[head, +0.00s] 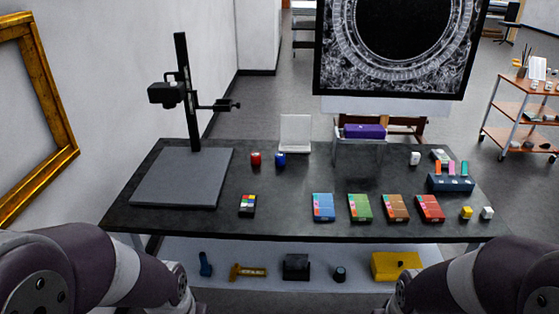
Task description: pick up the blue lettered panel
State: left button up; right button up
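The blue lettered panel (324,207) lies flat on the dark table, near its front edge and a little right of the middle. It is the leftmost in a row with a green panel (360,207), a brown panel (396,207) and a red panel (430,208). Its lettering is too small to read. My left and right arms come in at the lower corners, well short of the panel. Neither gripper shows in the head view.
The dark table (270,219) carries a copy stand (180,190) at left and a small colour chart (247,204) left of the panel. Red (255,160) and blue (280,160) jars stand behind. A purple box (364,131) sits on a clear stand. Bare tabletop lies left of the blue panel.

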aim_at(323, 204)
jog(key=i+l+u, duration=0.15)
jog(key=i+l, duration=1.6)
